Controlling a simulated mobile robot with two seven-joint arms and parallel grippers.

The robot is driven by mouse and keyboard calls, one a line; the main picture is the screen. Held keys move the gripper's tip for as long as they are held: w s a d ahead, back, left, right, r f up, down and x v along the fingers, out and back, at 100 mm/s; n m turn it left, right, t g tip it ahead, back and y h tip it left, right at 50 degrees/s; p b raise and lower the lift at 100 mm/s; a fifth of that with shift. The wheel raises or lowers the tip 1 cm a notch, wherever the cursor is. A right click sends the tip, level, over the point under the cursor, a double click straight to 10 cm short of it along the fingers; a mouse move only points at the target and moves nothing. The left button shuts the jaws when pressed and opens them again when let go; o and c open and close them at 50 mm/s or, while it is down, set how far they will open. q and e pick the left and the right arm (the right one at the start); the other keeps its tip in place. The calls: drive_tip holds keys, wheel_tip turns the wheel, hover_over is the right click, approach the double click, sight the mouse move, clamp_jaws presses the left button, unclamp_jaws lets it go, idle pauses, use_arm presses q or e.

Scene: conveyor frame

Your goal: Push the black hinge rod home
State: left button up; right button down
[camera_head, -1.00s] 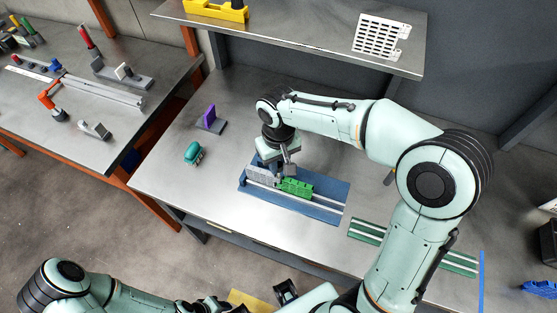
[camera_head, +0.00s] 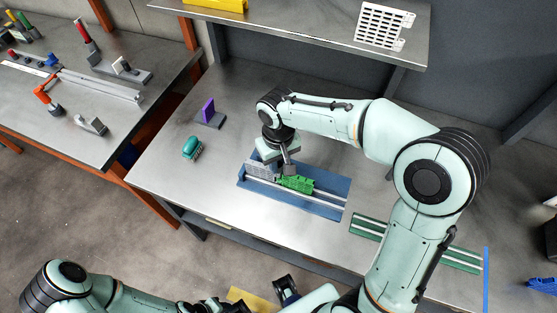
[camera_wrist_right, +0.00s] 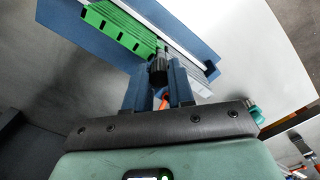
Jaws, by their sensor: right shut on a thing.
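The black hinge rod (camera_wrist_right: 158,68) shows in the right wrist view as a short dark cylinder between the blue fingers of my right gripper (camera_wrist_right: 160,82). Its tip is at the end of the green hinge part (camera_wrist_right: 115,28), where it meets the grey hinge part (camera_wrist_right: 190,78). I cannot tell how deep the rod sits. In the head view my right gripper (camera_head: 284,168) is over the green hinge part (camera_head: 297,184) and grey hinge part (camera_head: 260,169), which lie on the blue fixture (camera_head: 325,207). The rod is not distinct there. My left arm is at the bottom left; its jaws are unclear.
A teal object (camera_head: 193,147) and a purple upright piece (camera_head: 208,110) stand left on the table. A green railed fixture (camera_head: 370,228) lies to the right. A shelf (camera_head: 300,33) overhangs the back. The table's front left is clear.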

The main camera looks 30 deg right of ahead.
drive_tip(key=shift+f+b, duration=0.4)
drive_tip(key=shift+f, duration=0.2)
drive_tip(key=c, duration=0.9)
unclamp_jaws()
drive_tip(key=shift+r, duration=0.1)
wheel_tip(320, 180, up, 13)
drive_tip(key=shift+r+p, duration=0.1)
drive_tip(key=shift+p, duration=0.95)
